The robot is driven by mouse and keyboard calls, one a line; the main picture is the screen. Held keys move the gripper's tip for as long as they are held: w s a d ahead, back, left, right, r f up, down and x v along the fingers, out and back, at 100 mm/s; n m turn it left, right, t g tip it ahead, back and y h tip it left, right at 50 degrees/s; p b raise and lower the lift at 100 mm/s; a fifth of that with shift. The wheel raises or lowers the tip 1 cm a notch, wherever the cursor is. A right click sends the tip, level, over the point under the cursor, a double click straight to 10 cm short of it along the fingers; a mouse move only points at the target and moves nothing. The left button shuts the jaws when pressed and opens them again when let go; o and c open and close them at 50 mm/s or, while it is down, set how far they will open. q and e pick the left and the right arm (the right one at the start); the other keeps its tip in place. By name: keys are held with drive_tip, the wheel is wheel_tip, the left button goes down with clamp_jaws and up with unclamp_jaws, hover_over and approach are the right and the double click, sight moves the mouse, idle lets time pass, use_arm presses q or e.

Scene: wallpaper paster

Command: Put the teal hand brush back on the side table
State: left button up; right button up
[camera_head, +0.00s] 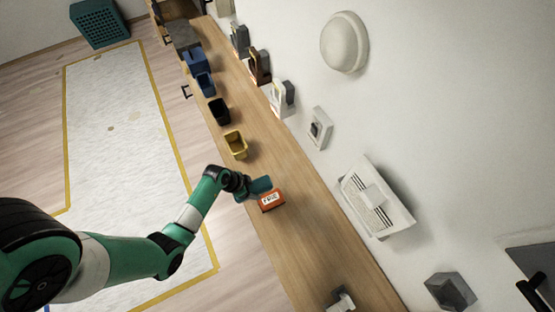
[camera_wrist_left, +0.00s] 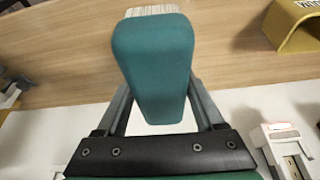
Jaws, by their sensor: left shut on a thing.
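The teal hand brush (camera_head: 262,184) is in my left gripper (camera_head: 249,188), over the near edge of the long wooden table (camera_head: 308,232). In the left wrist view the brush (camera_wrist_left: 153,62) shows its broad teal body between the two grey fingers, with pale bristles at its far end. My left gripper is shut on it. I cannot tell whether the brush touches the table top. My right gripper is not in view.
An orange labelled container (camera_head: 271,201) sits right beside the brush. A yellow bin (camera_head: 235,145), a black bin (camera_head: 219,110) and blue bins (camera_head: 197,61) stand farther along the table. Bare wood lies nearer. A wall with mounted fixtures, including a white vent unit (camera_head: 376,198), runs along the right.

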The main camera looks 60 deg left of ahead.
use_arm(q)
drive_tip(key=shift+s+d+f, duration=0.25)
drive_tip(key=shift+s+f, duration=0.1)
drive_tip(key=shift+s, duration=0.2)
drive_tip(key=shift+s+d+f, duration=0.25)
drive_tip(key=shift+s+f, duration=0.1)
drive_tip(key=shift+s, duration=0.2)
drive_tip(key=shift+s+d+f, duration=0.15)
drive_tip(key=shift+s+d, duration=0.1)
drive_tip(key=w+a+f+b, duration=0.9)
drive_tip(key=b, duration=0.5)
drive_tip(key=shift+b, duration=0.35)
drive_tip(key=shift+w+a, duration=0.25)
drive_tip(key=shift+a, duration=0.05)
drive_tip(key=f, duration=0.1)
drive_tip(key=f+b, duration=0.1)
drive_tip(key=shift+w+a+f, duration=0.25)
drive_tip(key=shift+w+f, duration=0.05)
drive_tip(key=shift+f, duration=0.45)
